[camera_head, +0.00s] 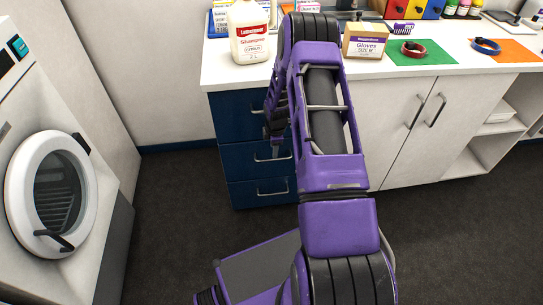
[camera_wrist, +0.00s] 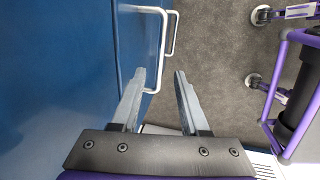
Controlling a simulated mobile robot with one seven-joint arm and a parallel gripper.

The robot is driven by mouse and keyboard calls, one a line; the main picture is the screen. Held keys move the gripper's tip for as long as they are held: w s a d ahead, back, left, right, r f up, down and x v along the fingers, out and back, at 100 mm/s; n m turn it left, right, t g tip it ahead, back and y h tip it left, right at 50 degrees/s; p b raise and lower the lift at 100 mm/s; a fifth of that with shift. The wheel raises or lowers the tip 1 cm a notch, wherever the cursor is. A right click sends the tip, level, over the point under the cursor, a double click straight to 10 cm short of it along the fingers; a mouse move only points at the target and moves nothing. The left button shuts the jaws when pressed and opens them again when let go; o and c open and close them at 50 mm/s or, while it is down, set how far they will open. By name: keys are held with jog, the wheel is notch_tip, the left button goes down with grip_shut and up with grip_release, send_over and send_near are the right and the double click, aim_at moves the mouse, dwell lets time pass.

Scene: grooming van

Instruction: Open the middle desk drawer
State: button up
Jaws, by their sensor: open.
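The dark blue drawer unit under the counter has three stacked drawers. The middle drawer (camera_head: 240,158) looks shut, flush with the others. Its silver bar handle (camera_head: 262,159) is partly behind my arm. My gripper (camera_head: 274,150) is in front of the drawers, mostly hidden by my arm in the head view. In the wrist view my gripper (camera_wrist: 166,76) is open and empty, pointing down along the blue fronts. A near handle (camera_wrist: 161,55), apparently the middle drawer's, lies just beyond the fingertips, its lower end close to the left finger. A farther handle (camera_wrist: 174,33) shows behind it.
The bottom drawer (camera_head: 240,194) is shut. A white cabinet (camera_head: 383,120) with two doors stands to the right. The white counter (camera_head: 225,72) holds a shampoo jug (camera_head: 251,35) and a gloves box (camera_head: 365,42). A washer (camera_head: 52,190) is at left. Dark floor (camera_head: 175,190) is free in front.

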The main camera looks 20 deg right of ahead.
aim_at(274, 160)
jog(key=f, duration=0.4)
jog(key=w+f+b, duration=0.1)
jog(key=f, duration=0.1)
jog(key=shift+d, duration=0.25)
jog(key=shift+c, duration=0.3)
grip_shut()
dwell(0.9)
